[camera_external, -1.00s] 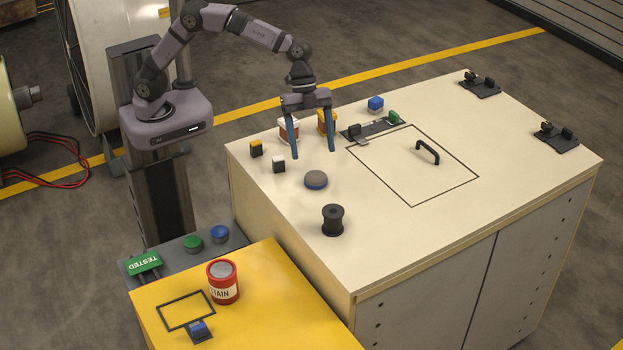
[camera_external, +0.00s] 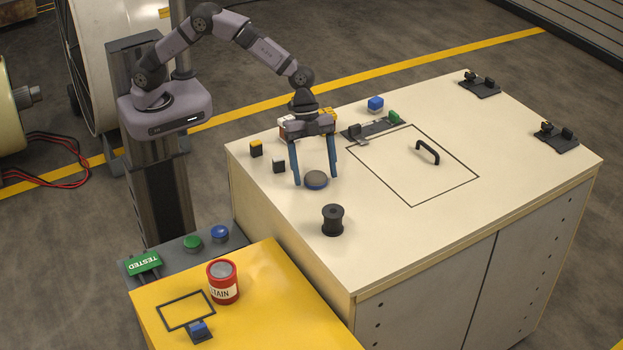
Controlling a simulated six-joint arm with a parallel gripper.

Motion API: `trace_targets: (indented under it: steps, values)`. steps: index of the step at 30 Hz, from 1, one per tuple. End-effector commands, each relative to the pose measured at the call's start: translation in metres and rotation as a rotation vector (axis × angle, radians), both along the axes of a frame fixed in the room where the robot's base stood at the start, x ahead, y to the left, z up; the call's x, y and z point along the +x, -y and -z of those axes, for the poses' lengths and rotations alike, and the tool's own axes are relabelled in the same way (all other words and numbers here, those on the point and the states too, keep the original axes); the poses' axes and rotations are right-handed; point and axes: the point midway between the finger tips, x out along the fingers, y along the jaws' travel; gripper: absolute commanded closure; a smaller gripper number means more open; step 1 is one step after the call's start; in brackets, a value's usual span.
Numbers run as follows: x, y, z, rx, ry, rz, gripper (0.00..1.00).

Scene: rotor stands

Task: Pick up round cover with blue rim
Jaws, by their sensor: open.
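The round cover with blue rim (camera_external: 316,179) is a low disc with a grey-brown top, lying flat on the cream workbench (camera_external: 380,235). My gripper (camera_external: 315,180) points down from above with its two blue fingers spread open. In this view the left fingertip is at the cover's left edge and the right fingertip is just past its right edge, slightly behind. I cannot tell whether the fingers touch the cover or the bench.
A black spool (camera_external: 333,220) stands in front of the cover. Containers behind my gripper are partly hidden. A black-handled hatch (camera_external: 428,152) lies to the right. A red can (camera_external: 222,282) stands on the yellow table.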

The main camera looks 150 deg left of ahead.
Motion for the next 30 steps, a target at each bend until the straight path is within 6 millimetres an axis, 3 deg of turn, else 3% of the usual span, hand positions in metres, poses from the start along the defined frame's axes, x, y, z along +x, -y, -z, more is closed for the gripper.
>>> trace_targets:
  steps: [5,11,23,30]
  values:
    - [0.0,0.0,0.0,0.001,0.0,0.0,0.28]
    - [0.0,0.0,0.0,0.001,0.0,0.0,0.76]
    - [0.001,-0.001,-0.007,0.003,0.004,-0.001,0.76]
    - [0.001,-0.001,-0.039,0.006,0.006,0.0,0.76]
